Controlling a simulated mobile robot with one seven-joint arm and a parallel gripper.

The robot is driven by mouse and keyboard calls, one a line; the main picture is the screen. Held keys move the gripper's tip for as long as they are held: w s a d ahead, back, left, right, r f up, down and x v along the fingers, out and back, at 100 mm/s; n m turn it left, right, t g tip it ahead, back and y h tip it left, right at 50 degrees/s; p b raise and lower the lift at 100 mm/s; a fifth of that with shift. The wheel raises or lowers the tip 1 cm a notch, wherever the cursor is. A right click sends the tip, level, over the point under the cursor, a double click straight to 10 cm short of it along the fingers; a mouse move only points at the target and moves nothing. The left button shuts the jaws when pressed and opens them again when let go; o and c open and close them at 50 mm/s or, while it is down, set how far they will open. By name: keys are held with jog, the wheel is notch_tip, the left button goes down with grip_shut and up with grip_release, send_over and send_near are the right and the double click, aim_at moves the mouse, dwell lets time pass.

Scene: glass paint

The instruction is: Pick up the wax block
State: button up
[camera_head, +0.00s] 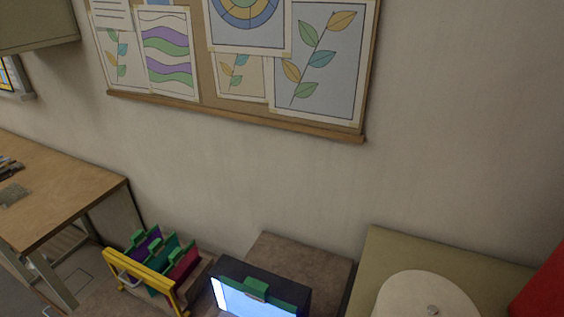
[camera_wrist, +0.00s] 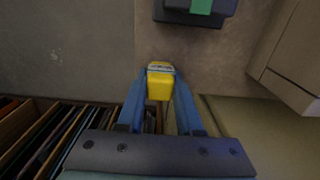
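A small yellow block (camera_wrist: 160,87) with a pale grey band across its top end shows in the wrist view; it looks like the wax block. My gripper (camera_wrist: 160,74) has its two blue fingers on either side of it, and both fingertips appear to touch its sides. The block sits between the fingertips, in front of a brown-grey surface; whether it touches anything below cannot be told. In the head view, neither my gripper nor the block can be made out.
In the wrist view, a dark box with a green part (camera_wrist: 202,7) lies ahead and slotted panels (camera_wrist: 40,135) lie left. The head view shows a yellow rack (camera_head: 150,282), a lit dark box (camera_head: 262,276), a wooden table (camera_head: 60,190) and a pale round disc (camera_head: 425,297).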

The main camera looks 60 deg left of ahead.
grip_shut()
jog(key=shift+r, duration=0.15)
